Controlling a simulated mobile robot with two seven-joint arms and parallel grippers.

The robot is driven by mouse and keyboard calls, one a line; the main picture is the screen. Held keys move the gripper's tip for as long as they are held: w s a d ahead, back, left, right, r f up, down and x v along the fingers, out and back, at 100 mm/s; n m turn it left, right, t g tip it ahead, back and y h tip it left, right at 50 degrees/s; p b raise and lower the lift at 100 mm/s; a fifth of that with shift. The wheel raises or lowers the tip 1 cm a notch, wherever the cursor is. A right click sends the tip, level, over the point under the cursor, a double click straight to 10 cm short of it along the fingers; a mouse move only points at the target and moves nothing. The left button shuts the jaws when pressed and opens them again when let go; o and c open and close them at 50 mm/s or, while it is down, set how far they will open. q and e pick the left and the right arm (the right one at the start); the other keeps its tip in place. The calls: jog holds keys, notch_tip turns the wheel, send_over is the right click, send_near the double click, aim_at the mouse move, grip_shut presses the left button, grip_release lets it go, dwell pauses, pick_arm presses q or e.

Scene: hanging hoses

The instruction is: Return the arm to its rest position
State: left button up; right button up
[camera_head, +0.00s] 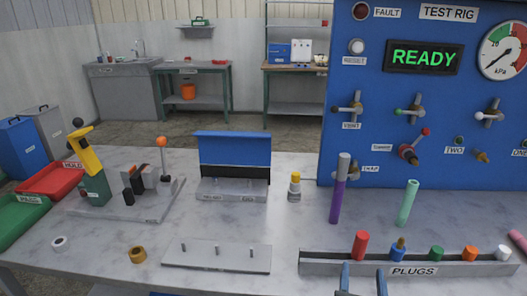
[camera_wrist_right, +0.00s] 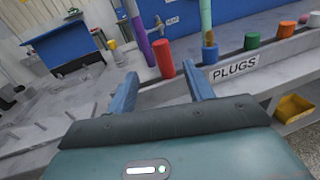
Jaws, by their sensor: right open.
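My right gripper (camera_head: 363,278) shows at the bottom edge of the head view, in front of the plugs rack. Its two blue fingers are apart with nothing between them; they also show in the right wrist view (camera_wrist_right: 160,78). A purple hose (camera_head: 337,203) with a grey upper end stands upright before the blue test rig (camera_head: 345,100). A mint green hose (camera_head: 408,204) leans slightly to its right. Both hoses are beyond my fingers and apart from them. My left gripper is in neither view.
A rack labelled PLUGS (camera_head: 340,268) holds several coloured plugs close to my right gripper. A grey pegged plate (camera_head: 217,256), a blue-lidded box (camera_head: 231,150) and a yellow-handled press (camera_head: 88,155) stand to the left. Red (camera_head: 50,180) and green (camera_head: 20,215) bins sit at far left.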

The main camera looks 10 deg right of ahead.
jog(key=s+a+f+m+g+y+p, duration=0.1)
jog(key=s+a+f+m+y, duration=0.3)
jog(key=m, duration=0.9)
jog(key=s+a+f+m+g+y+p, duration=0.2)
jog(key=s+a+f+m+g+y, duration=0.2)
jog(key=f+m, duration=0.6)
jog(key=s+a+m+y, duration=0.1)
jog(key=a+m+y, duration=0.1)
jog(key=m, duration=0.1)
jog(key=shift+a+y, duration=0.3)
jog(key=shift+a, duration=0.1)
jog(key=shift+s+a+m+g, duration=0.2)
jog(key=shift+m+g, duration=0.1)
jog(key=shift+m, duration=0.4)
jog(key=shift+c, duration=0.3)
